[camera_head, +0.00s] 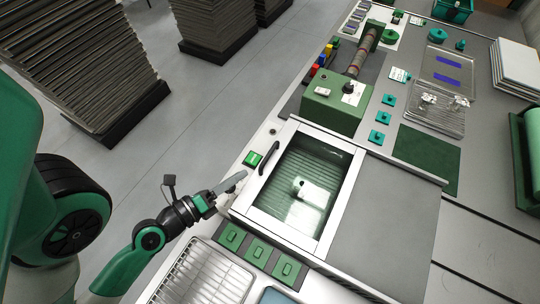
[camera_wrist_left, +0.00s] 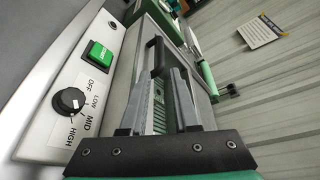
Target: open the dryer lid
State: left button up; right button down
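The dryer lid (camera_head: 336,188) is a pale frame around a glass window, lying shut and flat on the dryer. Its black bar handle (camera_head: 268,157) is on the left edge; in the left wrist view the handle (camera_wrist_left: 154,58) shows just beyond the fingertips. My left gripper (camera_head: 242,177) is a short distance from the handle, toward the front left of the lid. In the left wrist view its two grey fingers (camera_wrist_left: 160,75) stand apart with nothing held between them. Whether a finger touches the handle cannot be told. My right gripper is not in view.
A green button (camera_head: 252,159) and, in the left wrist view, a heat knob (camera_wrist_left: 69,101) sit on the dryer's front panel. A wire rack (camera_head: 203,275) and green square blocks (camera_head: 259,252) are nearby. A green machine (camera_head: 330,107) stands behind the lid.

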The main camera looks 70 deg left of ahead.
aim_at(268, 155)
pick_arm(q)
jog(key=w+p, duration=0.1)
jog(key=p, duration=0.1)
jog(key=w+a+p, duration=0.1)
jog(key=p, duration=0.1)
jog(key=w+a+p, duration=0.1)
jog(key=w+p, duration=0.1)
jog(key=p, duration=0.1)
jog(key=shift+w+r, duration=0.1)
jog(key=x, duration=0.2)
jog(key=p+x, duration=0.1)
jog(key=x, duration=0.1)
jog(key=f+p+x, duration=0.1)
jog(key=x, duration=0.1)
jog(key=shift+w, duration=0.15)
jog(key=shift+w+a+f, duration=0.15)
jog(key=shift+w+f, duration=0.05)
jog(key=shift+w, duration=0.15)
grip_shut()
dwell(0.5)
